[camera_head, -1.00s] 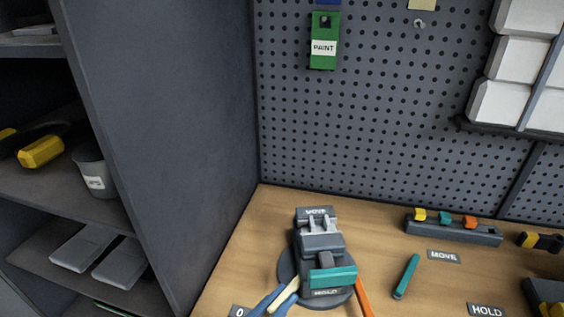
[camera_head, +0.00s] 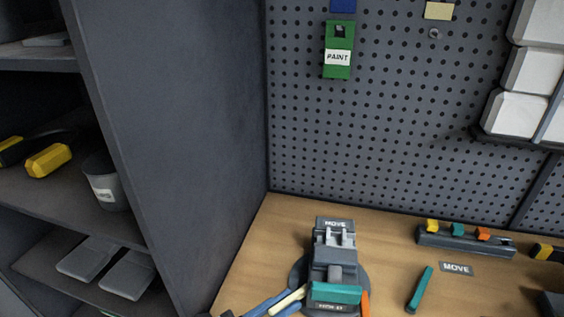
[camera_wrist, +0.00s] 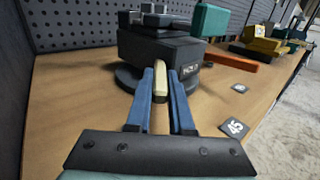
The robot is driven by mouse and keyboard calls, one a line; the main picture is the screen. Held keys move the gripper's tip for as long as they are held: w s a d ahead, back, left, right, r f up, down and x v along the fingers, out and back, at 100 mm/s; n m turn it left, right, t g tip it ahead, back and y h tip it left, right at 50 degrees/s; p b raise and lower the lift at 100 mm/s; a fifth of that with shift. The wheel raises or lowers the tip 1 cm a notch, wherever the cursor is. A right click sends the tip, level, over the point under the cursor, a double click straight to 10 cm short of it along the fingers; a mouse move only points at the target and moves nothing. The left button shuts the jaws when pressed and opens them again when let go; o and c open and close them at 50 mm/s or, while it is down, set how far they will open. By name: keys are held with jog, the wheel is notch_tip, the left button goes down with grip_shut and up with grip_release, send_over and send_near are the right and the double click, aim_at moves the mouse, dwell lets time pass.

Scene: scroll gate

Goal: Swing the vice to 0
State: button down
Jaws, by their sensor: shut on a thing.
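The vice (camera_head: 333,262) is a dark grey block with a teal bar (camera_head: 334,293), standing on a round dark base on the wooden bench. It bears a MOVE label at its far end and a partly blurred label at its near end. A cream handle (camera_head: 289,300) sticks out from its near left side. My gripper (camera_head: 278,303), with blue fingers, is shut on this handle. In the wrist view the cream handle (camera_wrist: 161,100) lies between the two fingers (camera_wrist: 160,85), and the vice (camera_wrist: 160,52) rises beyond, its face marked HOLD. The 0 mark cannot be read now.
An orange bar (camera_wrist: 230,60) is beside the vice. A plate marked 45 (camera_wrist: 234,128) lies on the bench. A teal-handled tool (camera_head: 420,289), a MOVE plate (camera_head: 457,268) and a rack (camera_head: 465,241) stand right. A grey shelf wall (camera_head: 170,140) borders the left; pegboard (camera_head: 400,130) is behind.

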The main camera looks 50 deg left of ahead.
jog(key=c, duration=0.8)
grip_release()
jog(key=s, duration=1.3)
jog(key=shift+a+b, duration=0.4)
